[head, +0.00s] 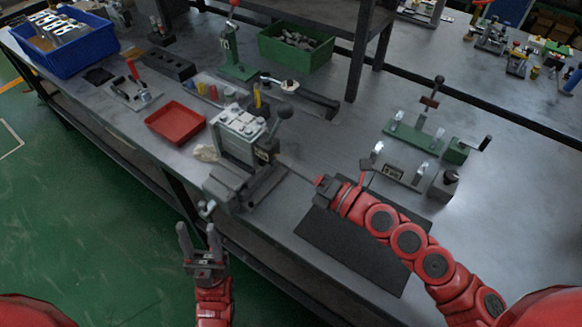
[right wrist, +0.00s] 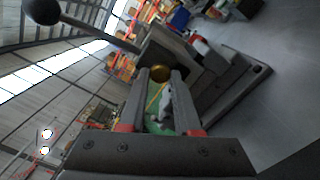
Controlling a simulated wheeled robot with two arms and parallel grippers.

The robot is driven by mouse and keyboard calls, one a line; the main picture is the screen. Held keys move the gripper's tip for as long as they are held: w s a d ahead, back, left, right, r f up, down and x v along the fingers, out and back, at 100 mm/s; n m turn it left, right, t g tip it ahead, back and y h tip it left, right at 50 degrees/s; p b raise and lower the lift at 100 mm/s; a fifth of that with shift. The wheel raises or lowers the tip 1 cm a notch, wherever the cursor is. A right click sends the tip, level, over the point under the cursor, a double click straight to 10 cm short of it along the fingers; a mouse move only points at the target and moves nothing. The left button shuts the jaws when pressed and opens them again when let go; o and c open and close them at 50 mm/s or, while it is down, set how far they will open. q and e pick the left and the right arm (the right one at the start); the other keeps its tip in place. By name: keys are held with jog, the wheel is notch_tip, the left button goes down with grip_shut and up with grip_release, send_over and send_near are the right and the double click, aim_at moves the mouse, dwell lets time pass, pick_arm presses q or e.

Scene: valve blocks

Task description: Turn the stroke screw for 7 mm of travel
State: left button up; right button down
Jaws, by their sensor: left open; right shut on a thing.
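The grey valve block (head: 238,138) stands at the table's front edge by a dark vise (head: 232,185). In the right wrist view a round brass screw head (right wrist: 160,73), which looks like the stroke screw, shows on the dark block face (right wrist: 172,48). My right gripper (head: 281,158) reaches in from the right, its fingertips at the block's right side. In the wrist view its fingers (right wrist: 161,80) are shut on the brass head, one on each side. The screw's shank is hidden. My left gripper (head: 198,232) is open and empty, in front of the table edge.
A black ball lever (head: 284,112) rises at the block's right; its ball (right wrist: 42,11) shows in the wrist view. A red tray (head: 175,123) lies left of the block. A dark mat (head: 350,245) lies below my right arm. Green fixtures (head: 413,136) stand right.

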jog(key=shift+f+n+b, duration=0.15)
jog(key=shift+n+b, duration=1.45)
jog(key=shift+n, duration=1.2)
jog(key=shift+f+n+b, duration=0.1)
jog(key=shift+n+b, duration=1.45)
jog(key=shift+n, duration=1.25)
jog(key=c, duration=0.6)
grip_release()
jog(key=shift+r, duration=0.1)
jog(key=shift+c, duration=0.2)
jog(key=shift+d, duration=0.1)
